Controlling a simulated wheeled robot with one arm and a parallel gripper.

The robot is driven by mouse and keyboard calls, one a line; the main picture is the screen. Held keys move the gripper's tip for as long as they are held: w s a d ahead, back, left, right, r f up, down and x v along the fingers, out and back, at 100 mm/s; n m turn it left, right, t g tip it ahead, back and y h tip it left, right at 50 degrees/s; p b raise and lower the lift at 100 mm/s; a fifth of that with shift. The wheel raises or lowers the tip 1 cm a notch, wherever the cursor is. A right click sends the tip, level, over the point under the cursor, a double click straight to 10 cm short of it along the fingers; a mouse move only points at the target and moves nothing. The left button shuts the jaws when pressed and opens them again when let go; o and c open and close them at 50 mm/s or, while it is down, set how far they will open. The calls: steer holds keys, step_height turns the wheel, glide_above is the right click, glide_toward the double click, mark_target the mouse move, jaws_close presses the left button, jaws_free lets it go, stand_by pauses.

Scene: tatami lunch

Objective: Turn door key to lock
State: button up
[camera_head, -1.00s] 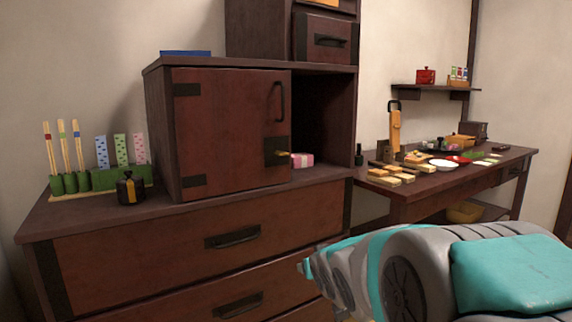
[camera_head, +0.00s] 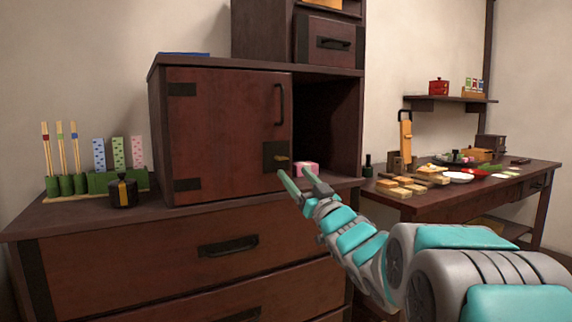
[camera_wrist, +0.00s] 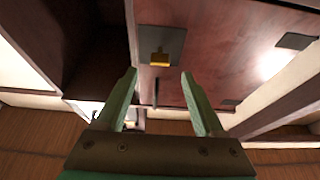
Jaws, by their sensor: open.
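The brass door key (camera_head: 282,158) sits in a dark lock plate (camera_head: 272,166) at the lower right of the reddish-brown cabinet door (camera_head: 222,135). The door looks closed, with a black handle (camera_head: 280,104) above the lock. In the wrist view the key (camera_wrist: 160,58) lies ahead of the jaws, on its dark plate (camera_wrist: 174,38). My gripper (camera_head: 293,171) is open, its green fingers just below and right of the key in the head view. In the wrist view the gripper (camera_wrist: 159,75) has nothing between its fingers.
A pink box (camera_head: 306,168) stands in the open compartment right of the door, close to my fingers. A dark jar (camera_head: 122,190) and a green holder (camera_head: 75,184) with sticks stand at left. A table (camera_head: 480,190) with food stands at right.

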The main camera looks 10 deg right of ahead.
mark_target(285, 162)
steer(key=x, duration=0.6)
steer(key=shift+w+a+r, duration=0.1)
steer(key=shift+w+r, duration=0.1)
steer(key=shift+w, duration=0.15)
jaws_close()
stand_by(0.3)
